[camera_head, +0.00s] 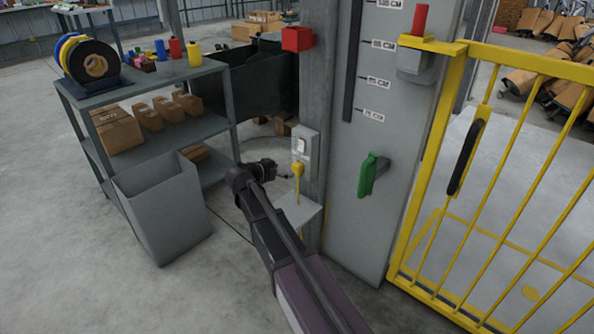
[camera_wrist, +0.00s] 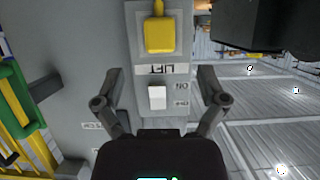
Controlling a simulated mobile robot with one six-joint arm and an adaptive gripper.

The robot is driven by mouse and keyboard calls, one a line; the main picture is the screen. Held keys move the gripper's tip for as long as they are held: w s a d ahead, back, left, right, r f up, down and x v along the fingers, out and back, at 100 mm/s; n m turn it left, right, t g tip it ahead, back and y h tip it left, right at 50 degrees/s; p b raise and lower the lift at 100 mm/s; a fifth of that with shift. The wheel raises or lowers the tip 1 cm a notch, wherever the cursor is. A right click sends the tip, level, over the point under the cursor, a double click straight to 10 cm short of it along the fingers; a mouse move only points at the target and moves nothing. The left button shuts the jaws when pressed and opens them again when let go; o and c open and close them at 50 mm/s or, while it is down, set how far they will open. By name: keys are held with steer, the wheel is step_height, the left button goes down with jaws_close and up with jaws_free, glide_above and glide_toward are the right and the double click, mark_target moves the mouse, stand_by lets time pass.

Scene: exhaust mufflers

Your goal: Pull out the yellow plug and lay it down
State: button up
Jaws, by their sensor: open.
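The yellow plug (camera_head: 297,169) sits in a grey switch panel (camera_head: 311,143) on the post, with its yellow cable hanging below. In the wrist view the plug (camera_wrist: 159,35) is at the top centre, above a LIFT label and a white switch (camera_wrist: 157,97) marked ON and OFF. The picture there is upside down. My gripper (camera_wrist: 159,70) is open and empty, its fingers spread to either side of the label and apart from the plug. In the head view my gripper (camera_head: 272,168) is just left of the plug. A small grey ledge (camera_head: 299,211) projects below the panel.
A grey bin (camera_head: 163,215) and a shelf (camera_head: 148,80) with spools and boxes stand at left. A green handle (camera_head: 372,174) projects from the grey board (camera_head: 347,220) right of the post. A yellow gate (camera_head: 433,160) stands further right. A red box (camera_head: 297,38) is higher up.

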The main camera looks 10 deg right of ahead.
mark_target(295, 169)
steer(key=shift+b+x, duration=1.25)
steer(key=shift+x, duration=2.25)
jaws_close()
steer(key=shift+s+a, duration=0.1)
steer(key=shift+a, duration=0.05)
steer(key=shift+s+a, duration=0.6)
steer(key=shift+a, duration=0.25)
steer(key=shift+s+a, duration=0.4)
steer(key=shift+a, duration=0.2)
steer(key=shift+s+a, duration=0.45)
steer(key=shift+a, duration=0.1)
